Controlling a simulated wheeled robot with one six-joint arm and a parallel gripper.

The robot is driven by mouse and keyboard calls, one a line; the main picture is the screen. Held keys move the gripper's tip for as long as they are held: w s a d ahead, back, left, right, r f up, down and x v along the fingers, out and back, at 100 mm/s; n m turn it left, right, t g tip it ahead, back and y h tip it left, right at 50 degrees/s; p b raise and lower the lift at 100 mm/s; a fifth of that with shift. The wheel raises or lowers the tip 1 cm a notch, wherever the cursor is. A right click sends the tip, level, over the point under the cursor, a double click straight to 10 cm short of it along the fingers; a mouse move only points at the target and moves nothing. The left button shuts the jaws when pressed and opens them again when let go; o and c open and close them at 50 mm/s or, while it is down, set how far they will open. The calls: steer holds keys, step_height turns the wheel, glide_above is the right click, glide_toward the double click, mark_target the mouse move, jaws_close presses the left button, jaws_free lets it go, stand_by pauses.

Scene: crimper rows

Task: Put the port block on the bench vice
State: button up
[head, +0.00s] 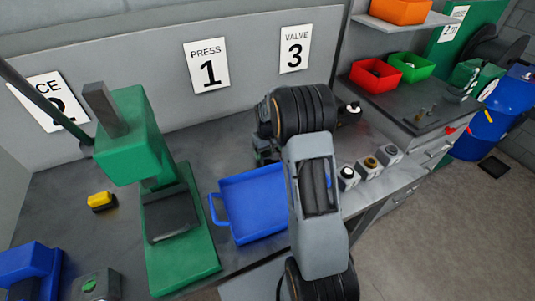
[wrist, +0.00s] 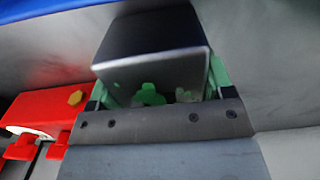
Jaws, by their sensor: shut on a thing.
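A dark grey block with a pale lower edge (wrist: 155,45), which seems to be the port block, is between the green fingers of my gripper (wrist: 158,82) in the wrist view. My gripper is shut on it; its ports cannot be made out. In the head view my arm hides most of the gripper and the held block; only dark and green bits (head: 264,150) show behind the blue tray. A blue thing (head: 30,268), seemingly the bench vice, is cut off at the lower left, below the partly hidden card with a 2.
A green press (head: 135,135) stands on the bench, left of the blue tray (head: 258,205). A yellow-and-black item (head: 102,201) and a grey block with a green top (head: 95,285) are at left. Several small blocks (head: 370,163) line the right edge. A red fixture (wrist: 45,108) is beside the gripper.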

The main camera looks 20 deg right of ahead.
steer(key=shift+r, duration=0.1)
steer(key=c, duration=0.6)
steer(key=shift+o, duration=0.2)
steer(key=shift+r, duration=0.15)
